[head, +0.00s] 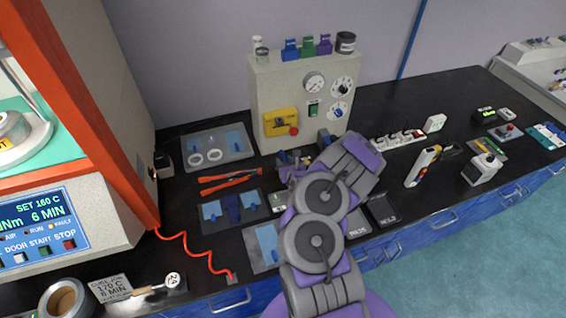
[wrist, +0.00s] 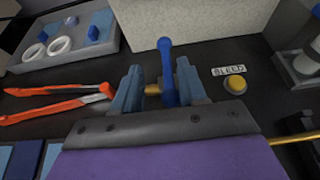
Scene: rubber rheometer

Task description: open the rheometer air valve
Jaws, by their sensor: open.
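The air valve shows in the wrist view as an upright blue lever (wrist: 168,72) beside a small brass fitting (wrist: 152,89). My gripper (wrist: 160,86) is open, with one blue-grey finger on each side of the lever and the fitting. The lever's top rises above the fingertips. The lever looks closer to the right finger; I cannot tell whether they touch. In the head view my gripper (head: 292,162) is at the foot of the beige control box (head: 270,88), and my arm covers much of the area around it.
A yellow button (wrist: 235,85) beside a "BLEED" label (wrist: 228,70) is right of the valve. Orange-handled pliers (head: 230,181) lie to the left, behind blue sheets. A tray with white rings (head: 232,152) is at the back left. A power strip (head: 398,139) lies to the right.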

